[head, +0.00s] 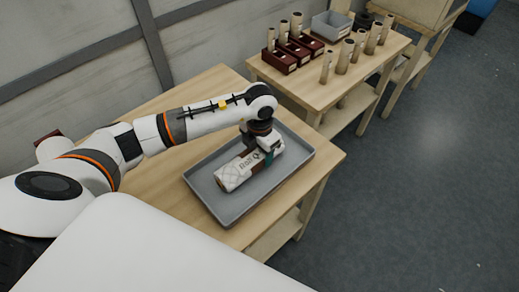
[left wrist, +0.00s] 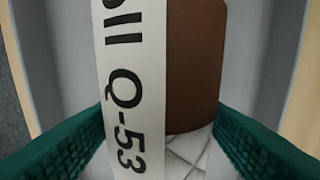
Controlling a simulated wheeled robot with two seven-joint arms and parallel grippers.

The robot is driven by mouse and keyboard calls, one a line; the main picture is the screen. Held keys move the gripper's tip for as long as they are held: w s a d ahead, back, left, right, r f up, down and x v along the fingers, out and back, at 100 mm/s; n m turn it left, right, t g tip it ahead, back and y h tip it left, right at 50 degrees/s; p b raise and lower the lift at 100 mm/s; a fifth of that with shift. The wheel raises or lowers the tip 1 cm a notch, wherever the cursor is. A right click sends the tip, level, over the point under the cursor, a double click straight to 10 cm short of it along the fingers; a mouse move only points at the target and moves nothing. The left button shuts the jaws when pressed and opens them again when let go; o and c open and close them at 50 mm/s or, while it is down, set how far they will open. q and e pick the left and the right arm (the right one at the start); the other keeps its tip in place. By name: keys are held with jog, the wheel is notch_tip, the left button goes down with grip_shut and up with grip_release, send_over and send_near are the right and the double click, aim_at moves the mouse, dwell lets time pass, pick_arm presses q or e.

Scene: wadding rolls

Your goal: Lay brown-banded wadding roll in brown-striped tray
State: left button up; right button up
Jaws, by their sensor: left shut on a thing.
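The wadding roll (head: 232,174) is white and quilted, with a printed label and a brown part beside it. It lies level within the outline of the grey tray (head: 229,213); I cannot tell whether it touches the tray floor. No brown stripe shows on the visible tray surfaces. My left gripper (head: 264,152) is over the right half of the roll and shut on it. In the left wrist view, the green finger pads stand either side of the roll, whose brown band (left wrist: 192,65) and "Q-53" label fill the middle.
The tray rests on a wooden table (head: 210,88) by a grey wall. A second wooden table (head: 317,92) behind holds dark red boxes (head: 281,60) with upright rolls, several loose rolls and a grey bin (head: 331,25). Open floor (head: 420,170) lies to the right.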

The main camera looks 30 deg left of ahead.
pick_arm(q)
jog(key=o, duration=1)
pick_arm(e)
jog(key=shift+d, duration=0.35)
jog(key=shift+d, duration=0.1)
pick_arm(q)
jog(key=shift+r, duration=0.45)
notch_tip(320, 180, up, 10)
jog(key=shift+r+b, duration=0.2)
jog(key=shift+b, duration=1.05)
jog(key=shift+r, duration=0.4)
pick_arm(e)
notch_tip(320, 180, down, 3)
jog(key=shift+r, duration=0.1)
jog(key=shift+a, duration=0.2)
pick_arm(q)
jog(key=shift+d, duration=0.15)
pick_arm(e)
jog(key=shift+s+d, duration=0.1)
